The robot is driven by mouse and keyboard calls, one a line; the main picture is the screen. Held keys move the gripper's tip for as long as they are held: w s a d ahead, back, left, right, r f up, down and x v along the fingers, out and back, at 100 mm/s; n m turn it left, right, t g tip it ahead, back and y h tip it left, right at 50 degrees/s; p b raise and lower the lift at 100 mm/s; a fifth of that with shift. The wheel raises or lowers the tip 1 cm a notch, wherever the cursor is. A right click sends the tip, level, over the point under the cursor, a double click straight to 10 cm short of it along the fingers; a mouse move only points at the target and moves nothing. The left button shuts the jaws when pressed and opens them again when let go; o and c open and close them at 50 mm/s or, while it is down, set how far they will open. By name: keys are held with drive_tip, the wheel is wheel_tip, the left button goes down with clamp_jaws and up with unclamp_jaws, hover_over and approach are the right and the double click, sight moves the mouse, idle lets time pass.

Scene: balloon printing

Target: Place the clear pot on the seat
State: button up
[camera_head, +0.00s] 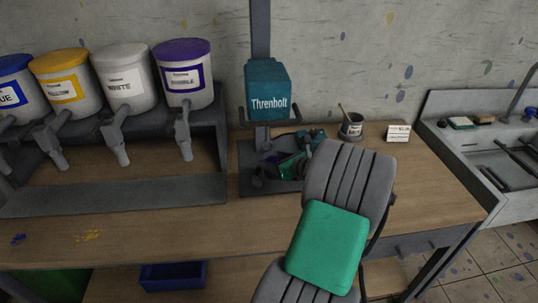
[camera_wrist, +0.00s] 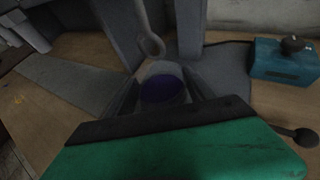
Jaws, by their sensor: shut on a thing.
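The clear pot (camera_wrist: 162,86), with dark purple-blue contents, sits between the two dark fingers of my gripper (camera_wrist: 162,98) in the wrist view. The gripper is shut on it. In the head view my gripper (camera_head: 275,168) is low over the dark base (camera_head: 249,184) of the teal Threnholt machine (camera_head: 268,90), in front of its column. The pot is hard to make out there. A grey ring-ended part (camera_wrist: 151,45) hangs just beyond the pot in the wrist view. I cannot clearly pick out the seat, nor whether the pot touches the base.
Paint dispensers with blue, yellow, white (camera_head: 125,78) and purple (camera_head: 184,73) lids stand at left. A small teal box (camera_wrist: 284,60) is right of the gripper. A brush cup (camera_head: 351,127), a card (camera_head: 398,133) and a sink (camera_head: 500,152) are further right.

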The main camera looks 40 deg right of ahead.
sight(268, 158)
drive_tip(key=w, duration=0.3)
drive_tip(key=shift+w, duration=0.2)
drive_tip(key=shift+w+f+p, duration=0.15)
drive_tip(key=shift+w+p, duration=0.05)
drive_tip(key=shift+p, duration=0.3)
drive_tip(key=shift+s+d+f, duration=0.1)
drive_tip(key=shift+f, duration=0.45)
drive_tip(key=shift+f, duration=0.2)
drive_tip(key=o, duration=1.8)
drive_tip(key=shift+r, duration=0.1)
